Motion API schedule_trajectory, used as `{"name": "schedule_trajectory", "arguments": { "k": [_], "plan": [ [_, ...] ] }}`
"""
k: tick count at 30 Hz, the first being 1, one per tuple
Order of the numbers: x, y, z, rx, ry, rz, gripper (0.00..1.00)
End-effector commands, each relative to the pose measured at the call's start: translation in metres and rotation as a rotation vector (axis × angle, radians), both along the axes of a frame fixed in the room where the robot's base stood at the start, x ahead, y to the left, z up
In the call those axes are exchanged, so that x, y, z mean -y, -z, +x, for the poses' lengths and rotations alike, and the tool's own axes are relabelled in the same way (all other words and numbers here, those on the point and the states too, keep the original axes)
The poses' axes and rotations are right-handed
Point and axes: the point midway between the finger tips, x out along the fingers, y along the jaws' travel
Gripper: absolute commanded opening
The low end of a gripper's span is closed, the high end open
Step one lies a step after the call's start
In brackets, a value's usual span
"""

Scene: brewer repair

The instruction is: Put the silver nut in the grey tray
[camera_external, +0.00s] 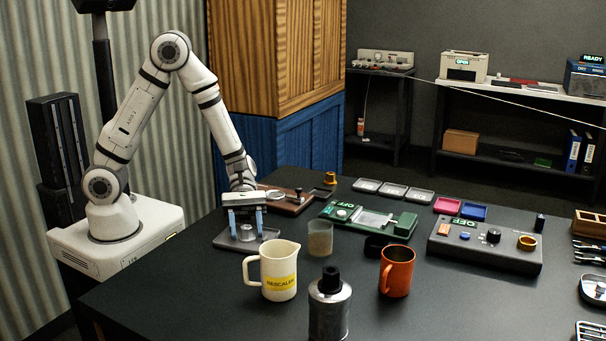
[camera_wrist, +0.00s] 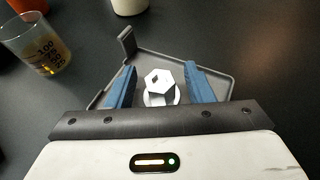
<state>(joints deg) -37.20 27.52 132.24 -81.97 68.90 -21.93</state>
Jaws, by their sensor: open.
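My gripper (camera_external: 246,222) points down over a dark grey tray (camera_external: 223,241) near the table's left edge. In the wrist view its two blue fingers (camera_wrist: 160,68) are open. A silver hexagonal nut (camera_wrist: 158,80) lies between them, with a gap on each side. It appears to sit on a round pale piece (camera_wrist: 161,100) inside the rim of the tray (camera_wrist: 215,66). The tray has a dark upright post at one corner. In the external view a silver part (camera_external: 246,233) shows between the fingers. Three small grey trays (camera_external: 392,191) stand farther back.
A clear beaker (camera_external: 319,239), a cream descaler jug (camera_external: 279,270), an orange mug (camera_external: 397,270) and a metal canister (camera_external: 330,309) stand to the right and front. A wooden-based device (camera_external: 290,201) and a green device (camera_external: 367,218) lie behind. The front left table is clear.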

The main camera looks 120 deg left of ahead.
Motion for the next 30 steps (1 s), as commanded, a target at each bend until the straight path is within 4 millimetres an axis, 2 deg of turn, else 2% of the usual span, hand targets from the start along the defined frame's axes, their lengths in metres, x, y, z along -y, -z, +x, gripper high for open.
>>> {"name": "schedule_trajectory", "arguments": {
  "k": [12, 18, 26, 29, 30],
  "plan": [
    [-0.064, -0.032, -0.047, 0.004, -0.007, 0.003, 0.47],
    [-0.083, -0.042, -0.062, 0.002, -0.004, 0.002, 0.47],
    [-0.083, -0.047, -0.066, 0.003, 0.014, 0.013, 0.47],
    [-0.066, -0.051, -0.069, 0.011, 0.093, 0.075, 0.47],
    [-0.053, -0.053, -0.071, 0.018, 0.152, 0.12, 0.47]
  ]
}}
